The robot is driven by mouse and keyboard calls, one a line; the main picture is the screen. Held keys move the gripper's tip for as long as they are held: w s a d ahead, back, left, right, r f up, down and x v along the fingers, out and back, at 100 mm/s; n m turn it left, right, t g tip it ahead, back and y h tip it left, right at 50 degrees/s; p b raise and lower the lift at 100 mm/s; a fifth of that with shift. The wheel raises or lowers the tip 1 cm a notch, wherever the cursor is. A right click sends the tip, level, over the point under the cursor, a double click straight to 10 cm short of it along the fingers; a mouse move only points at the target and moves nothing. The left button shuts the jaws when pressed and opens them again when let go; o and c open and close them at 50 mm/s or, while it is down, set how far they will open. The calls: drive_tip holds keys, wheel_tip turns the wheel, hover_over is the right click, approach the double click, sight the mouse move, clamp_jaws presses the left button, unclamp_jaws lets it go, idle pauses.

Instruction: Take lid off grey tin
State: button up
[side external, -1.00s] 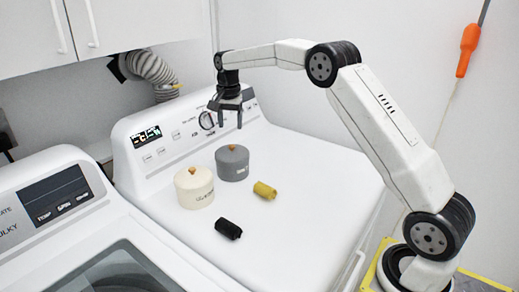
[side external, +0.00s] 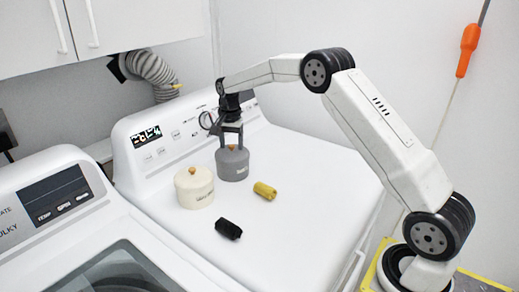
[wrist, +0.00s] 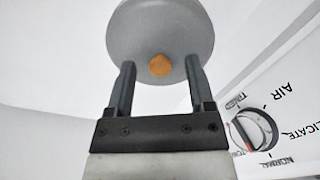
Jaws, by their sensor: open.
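The grey tin (side external: 233,168) stands upright on the white machine top, with its lid on. The lid has a small orange-brown knob (side external: 232,148). My gripper (side external: 231,141) points down over the tin, with its fingers on either side of the knob. In the wrist view, the round grey lid (wrist: 160,25) fills the upper middle, and its knob (wrist: 160,65) lies between the two open fingers. I cannot tell whether the fingertips touch the lid.
A cream tin (side external: 194,188) with a similar knob stands left of the grey tin. A yellow cylinder (side external: 265,190) and a black cylinder (side external: 229,229) lie on the white top (side external: 300,210). The control panel (side external: 175,125) rises behind. The right side of the top is clear.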

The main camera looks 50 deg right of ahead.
drive_tip(key=shift+f, duration=0.15)
idle(0.3)
clamp_jaws()
drive_tip(key=shift+r, duration=0.8)
drive_tip(key=s+a+r, duration=0.2)
drive_tip(key=s+r, duration=0.9)
drive_tip(key=s, duration=0.2)
drive_tip(key=shift+s+a+r, duration=0.2)
drive_tip(key=shift+s+a, duration=0.15)
drive_tip(key=shift+a, duration=0.05)
